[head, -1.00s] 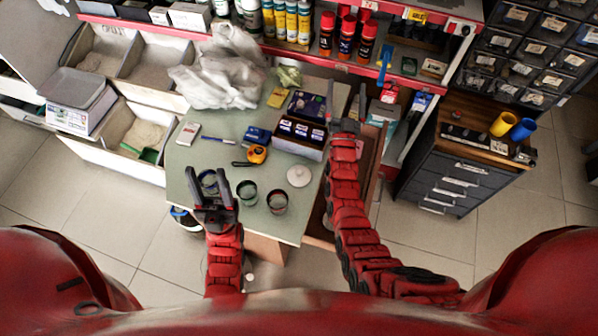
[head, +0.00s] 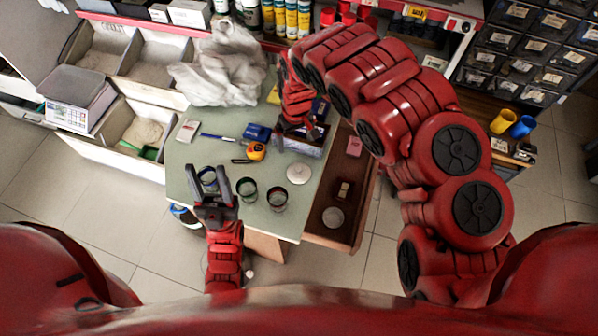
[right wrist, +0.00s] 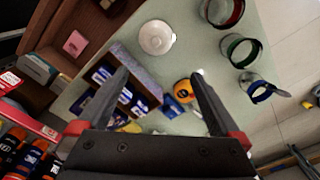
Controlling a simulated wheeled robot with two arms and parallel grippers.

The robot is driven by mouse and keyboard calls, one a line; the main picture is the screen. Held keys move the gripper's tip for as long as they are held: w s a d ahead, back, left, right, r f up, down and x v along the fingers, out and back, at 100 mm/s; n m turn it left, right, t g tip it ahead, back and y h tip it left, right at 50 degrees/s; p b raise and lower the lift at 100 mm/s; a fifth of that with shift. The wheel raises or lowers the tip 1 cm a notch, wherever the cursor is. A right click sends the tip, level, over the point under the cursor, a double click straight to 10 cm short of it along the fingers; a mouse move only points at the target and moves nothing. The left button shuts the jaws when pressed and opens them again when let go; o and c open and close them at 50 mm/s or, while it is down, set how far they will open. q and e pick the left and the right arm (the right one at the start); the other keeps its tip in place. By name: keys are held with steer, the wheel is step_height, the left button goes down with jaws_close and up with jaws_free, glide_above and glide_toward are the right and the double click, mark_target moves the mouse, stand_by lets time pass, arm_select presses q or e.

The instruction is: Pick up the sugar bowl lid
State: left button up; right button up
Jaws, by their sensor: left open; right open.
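A round white piece (head: 298,173), which looks like the sugar bowl or its lid, sits on the green tabletop; it also shows in the right wrist view (right wrist: 157,37). I cannot tell whether bowl and lid are together there. A pale round disc (head: 333,217) lies in the open drawer right of the table. My right gripper (head: 299,132) is over the table by the box of blue packets, partly hidden by its own arm. In the right wrist view its fingers (right wrist: 160,74) are apart and empty, with the white piece beyond them. My left gripper (head: 208,176) is open and empty at the table's left front.
Dark cups with green (head: 246,189) and red (head: 277,199) bands stand near the front edge, and a blue one (head: 208,178) is behind my left gripper. A tape measure (head: 256,151) and the packet box (head: 302,146) stand behind. The drawer (head: 328,196) juts out right.

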steer(key=b, duration=0.6)
glide_above(299, 168)
steer(key=s, duration=0.1)
step_height(299, 168, down, 5)
step_height(299, 168, down, 5)
steer(key=shift+a, duration=0.15)
steer(key=shift+w+f, duration=0.1)
steer(key=shift+f, duration=0.2)
steer(key=shift+f+p, duration=0.35)
steer(key=shift+f, duration=0.2)
steer(key=shift+f+p, duration=0.5)
steer(key=shift+f, duration=0.15)
steer(key=f, duration=0.1)
steer(key=f+p, duration=0.1)
steer(key=shift+w+f, duration=0.3)
steer(key=shift+f, duration=0.7)
